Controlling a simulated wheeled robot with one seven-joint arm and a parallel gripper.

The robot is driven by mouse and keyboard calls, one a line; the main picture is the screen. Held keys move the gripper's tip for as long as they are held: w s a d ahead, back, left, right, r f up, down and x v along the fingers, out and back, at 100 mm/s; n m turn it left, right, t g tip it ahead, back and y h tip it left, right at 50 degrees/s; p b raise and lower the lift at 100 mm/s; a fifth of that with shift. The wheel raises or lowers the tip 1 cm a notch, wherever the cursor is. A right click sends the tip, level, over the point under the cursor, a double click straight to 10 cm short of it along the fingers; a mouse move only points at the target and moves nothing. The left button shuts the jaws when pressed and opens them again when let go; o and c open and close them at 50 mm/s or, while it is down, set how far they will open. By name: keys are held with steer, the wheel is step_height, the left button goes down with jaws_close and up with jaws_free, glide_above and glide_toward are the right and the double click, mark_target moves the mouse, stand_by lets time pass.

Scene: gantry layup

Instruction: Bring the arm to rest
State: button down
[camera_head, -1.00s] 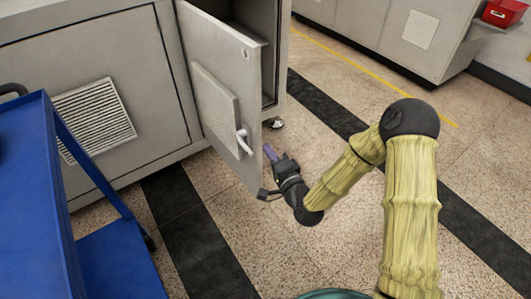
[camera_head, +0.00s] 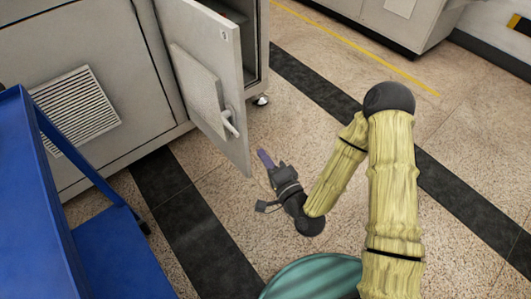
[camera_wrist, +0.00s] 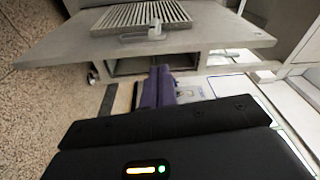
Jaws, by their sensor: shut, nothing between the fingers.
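My gripper (camera_head: 265,160) is at the end of my arm, over the speckled floor, just right of the open cabinet door (camera_head: 205,80) in the head view. Its purple fingers are together with nothing between them. The fingers also show in the wrist view (camera_wrist: 158,88), pointing ahead below the door panel (camera_wrist: 150,45). The arm is bent at the elbow and clear of the door, with a visible gap of floor between them.
A grey cabinet (camera_head: 75,80) stands at the left, its door swung out with a white handle (camera_head: 229,122). A blue cart (camera_head: 40,210) is at the left edge. More grey cabinets (camera_head: 395,15) stand at the back. The floor (camera_head: 330,75) right of the door is open.

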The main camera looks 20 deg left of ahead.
stand_by(0.3)
steer(key=w+d+r+n+g+h+p, duration=0.1)
steer(key=w+d+n+g+h+p, duration=0.3)
steer(key=d+n+h, duration=0.75)
steer(key=s+d+r+m+g+h, duration=0.1)
steer(key=s+d+r+m+g, duration=0.1)
steer(key=s+d+r, duration=0.3)
steer(key=s+d+r+m+g+h+p, duration=0.1)
steer(key=d+r+g, duration=0.15)
steer(key=d, duration=0.45)
steer(key=s+d+r+m+g, duration=0.1)
steer(key=s+d+r+m, duration=0.1)
steer(key=s+d+r, duration=0.3)
step_height(320, 180, up, 37)
steer(key=w+p, duration=0.1)
steer(key=p, duration=3.7)
steer(key=shift+w+d, duration=0.25)
steer(key=shift+d, duration=0.1)
